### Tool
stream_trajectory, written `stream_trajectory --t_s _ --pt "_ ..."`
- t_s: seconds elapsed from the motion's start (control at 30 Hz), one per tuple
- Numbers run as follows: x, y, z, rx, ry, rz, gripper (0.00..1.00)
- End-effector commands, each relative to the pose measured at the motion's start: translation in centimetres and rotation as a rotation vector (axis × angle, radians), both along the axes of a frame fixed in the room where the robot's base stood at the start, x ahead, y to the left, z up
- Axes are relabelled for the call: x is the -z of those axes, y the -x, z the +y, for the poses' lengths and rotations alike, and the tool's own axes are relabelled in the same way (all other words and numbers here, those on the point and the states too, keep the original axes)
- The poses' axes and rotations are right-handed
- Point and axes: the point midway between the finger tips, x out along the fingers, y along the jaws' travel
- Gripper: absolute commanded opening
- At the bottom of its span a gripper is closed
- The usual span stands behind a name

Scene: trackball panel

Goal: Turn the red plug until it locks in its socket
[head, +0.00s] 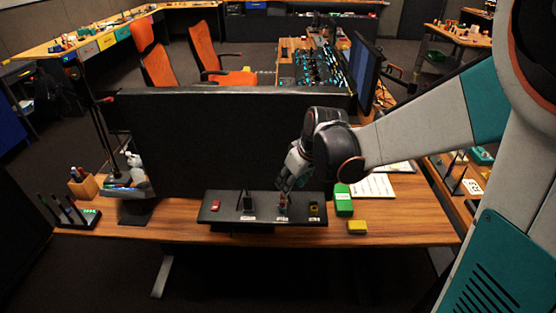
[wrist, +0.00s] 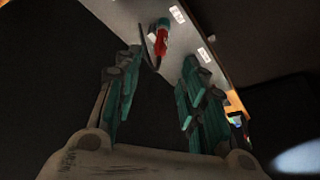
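The red plug (wrist: 162,42) stands at the panel (wrist: 128,18) in the wrist view, with a bluish part at its top end and a dark curved cable beside it. Whether it is seated in the socket cannot be told; the socket is hidden. My gripper (wrist: 162,62) is open, its teal fingers spread on either side of the line to the plug, which shows just beyond the fingertips. In the head view my gripper (head: 284,184) is low over the black panel (head: 230,216), close above the small red plug (head: 283,201), and partly covers it.
The panel also carries a red part (head: 216,205), a dark part (head: 248,203) and a yellow-and-dark part (head: 314,208).

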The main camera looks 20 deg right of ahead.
Motion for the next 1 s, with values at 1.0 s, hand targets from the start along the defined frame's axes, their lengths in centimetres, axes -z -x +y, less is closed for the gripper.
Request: stream_trajectory --t_s 1.0 --pt "9.1 -3.5 1.4 0.0 0.0 0.0 0.38"
